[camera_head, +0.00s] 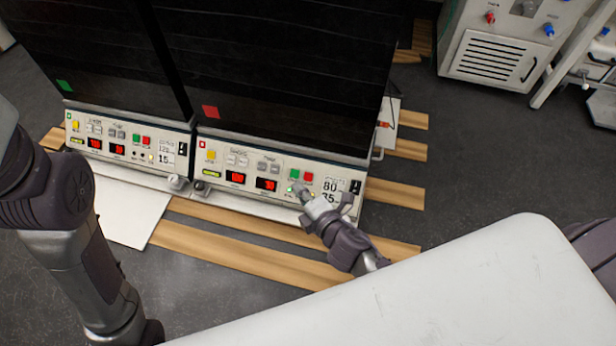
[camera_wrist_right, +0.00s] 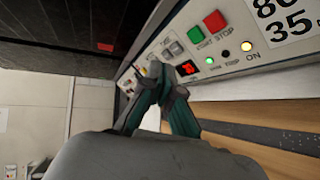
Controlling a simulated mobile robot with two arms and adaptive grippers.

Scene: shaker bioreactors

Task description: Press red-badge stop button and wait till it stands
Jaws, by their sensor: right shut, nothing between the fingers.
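The red badge (camera_head: 210,111) is on the dark front of the right-hand shaker. Below it, the control panel (camera_head: 223,160) carries a red stop button (camera_head: 308,176) beside a green start button (camera_head: 294,174). The right wrist view shows the red STOP button (camera_wrist_right: 215,22) and green START button (camera_wrist_right: 195,34) uncovered. My right gripper (camera_head: 299,189) is shut and empty, close to the panel just below the buttons. In the right wrist view its fingertips (camera_wrist_right: 161,74) are near a red display, left of and below STOP; contact cannot be told. My left gripper is out of view.
A similar shaker with a green badge (camera_head: 64,86) stands at the left with its own buttons (camera_head: 141,139). Red displays (camera_head: 235,177) are lit; a green lamp (camera_wrist_right: 209,60) and yellow lamp (camera_wrist_right: 246,46) show near STOP. A white surface (camera_head: 450,290) fills the lower right.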

